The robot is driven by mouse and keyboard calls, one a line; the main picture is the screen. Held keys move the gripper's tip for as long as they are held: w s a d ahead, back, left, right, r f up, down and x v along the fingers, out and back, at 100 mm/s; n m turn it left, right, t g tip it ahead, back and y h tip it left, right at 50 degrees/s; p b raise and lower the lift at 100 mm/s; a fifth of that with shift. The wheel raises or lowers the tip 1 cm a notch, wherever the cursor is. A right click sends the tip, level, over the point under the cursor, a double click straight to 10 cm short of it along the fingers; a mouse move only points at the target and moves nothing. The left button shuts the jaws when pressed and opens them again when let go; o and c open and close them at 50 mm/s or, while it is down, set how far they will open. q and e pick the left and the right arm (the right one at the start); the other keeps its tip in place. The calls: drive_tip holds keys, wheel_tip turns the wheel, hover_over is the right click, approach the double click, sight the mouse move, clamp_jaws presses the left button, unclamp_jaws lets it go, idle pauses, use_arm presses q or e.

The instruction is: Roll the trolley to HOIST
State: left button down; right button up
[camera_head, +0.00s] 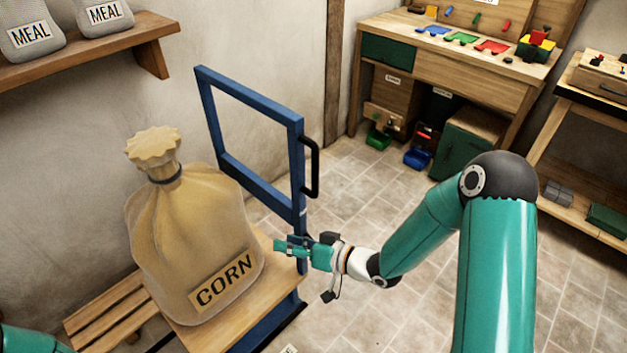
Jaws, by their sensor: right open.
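The trolley has a blue upright frame (250,118) with a black handle (312,167) on its right post and a wooden deck (277,277). A tan sack marked CORN (190,245) stands on the deck, tied at the neck. My right gripper (283,249) is open beside the lower part of the frame's right post, below the black handle and right of the sack. I cannot tell whether it touches the post. A piece of my left arm shows at the bottom left corner; its gripper is out of view. No HOIST sign is readable here.
A slatted wooden pallet (110,312) lies left of the trolley. A shelf (110,45) with MEAL sacks hangs on the left wall. A workbench (440,62) with bins stands at the back, another bench (598,95) at right. The tiled floor (350,190) between is clear.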

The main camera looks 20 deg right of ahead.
drive_tip(key=s+d+r+n+t+b, duration=0.25)
drive_tip(key=d+r+b, duration=0.2)
drive_tip(key=d, duration=0.55)
drive_tip(key=s+d+r+n+t+b, duration=0.1)
drive_tip(key=d+r+n+b, duration=0.25)
drive_tip(key=d+r, duration=0.4)
hover_over(315, 192)
drive_tip(key=shift+w+d+f+y+p, duration=0.15)
drive_tip(key=shift+w+f+y+p, duration=0.2)
drive_tip(key=shift+f, duration=0.5)
use_arm(q)
wheel_tip(315, 192, down, 9)
drive_tip(key=shift+r, duration=0.15)
use_arm(e)
clamp_jaws()
